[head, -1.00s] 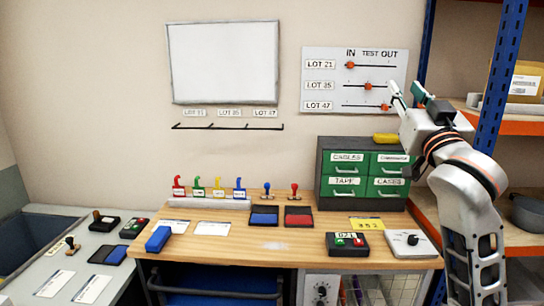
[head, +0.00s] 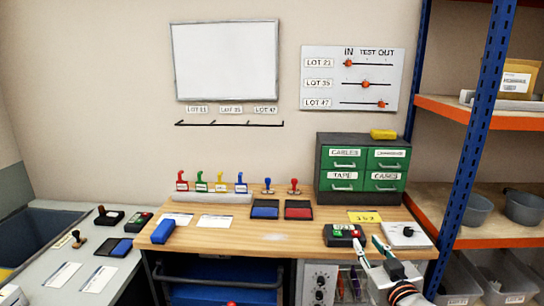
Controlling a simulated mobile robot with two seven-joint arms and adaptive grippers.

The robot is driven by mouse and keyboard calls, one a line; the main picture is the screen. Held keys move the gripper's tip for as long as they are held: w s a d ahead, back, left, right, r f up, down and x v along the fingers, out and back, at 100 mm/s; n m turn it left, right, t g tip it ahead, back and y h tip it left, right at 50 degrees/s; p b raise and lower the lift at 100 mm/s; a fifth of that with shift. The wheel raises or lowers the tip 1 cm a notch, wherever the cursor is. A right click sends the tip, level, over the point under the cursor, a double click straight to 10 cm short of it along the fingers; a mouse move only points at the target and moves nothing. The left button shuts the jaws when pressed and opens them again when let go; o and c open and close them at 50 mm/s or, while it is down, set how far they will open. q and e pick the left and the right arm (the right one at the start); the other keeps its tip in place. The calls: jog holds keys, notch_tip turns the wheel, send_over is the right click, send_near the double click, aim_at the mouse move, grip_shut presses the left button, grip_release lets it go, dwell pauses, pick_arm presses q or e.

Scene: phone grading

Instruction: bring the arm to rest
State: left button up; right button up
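My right gripper (head: 366,240) shows at the lower right, low over the front edge of the wooden bench (head: 290,242). Its two fingers point up and away from me, with a gap between the tips and nothing seen held. In the picture the tips overlap the area between a black device with a green and a red button (head: 338,236) and a white box with a dark knob (head: 404,232). I cannot tell whether they touch anything. My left gripper is not in view.
A green drawer cabinet (head: 343,187) stands at the back right. Ink pads (head: 265,209) and colored stamps (head: 240,181) sit along the bench. A slider board (head: 352,100) hangs on the wall. A blue rack post (head: 477,130) rises at right. Middle bench is mostly clear.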

jog(key=s+a+f+n+g, duration=0.1)
jog(key=s+f+g, duration=0.1)
jog(key=s+f, duration=0.75)
jog(key=s+a+f+g, duration=0.15)
jog(key=s+f, duration=0.35)
jog(key=f, duration=0.9)
jog(key=s+f+g, duration=0.1)
jog(key=s+f, duration=0.5)
jog(key=s, duration=0.2)
jog(key=s+f+g+y, duration=0.1)
jog(key=s+f+g, duration=0.1)
jog(key=s+f, duration=0.4)
jog(key=s, duration=0.2)
jog(key=shift+s+a+n, duration=0.2)
jog(key=shift+s+n, duration=0.2)
jog(key=shift+w, duration=0.1)
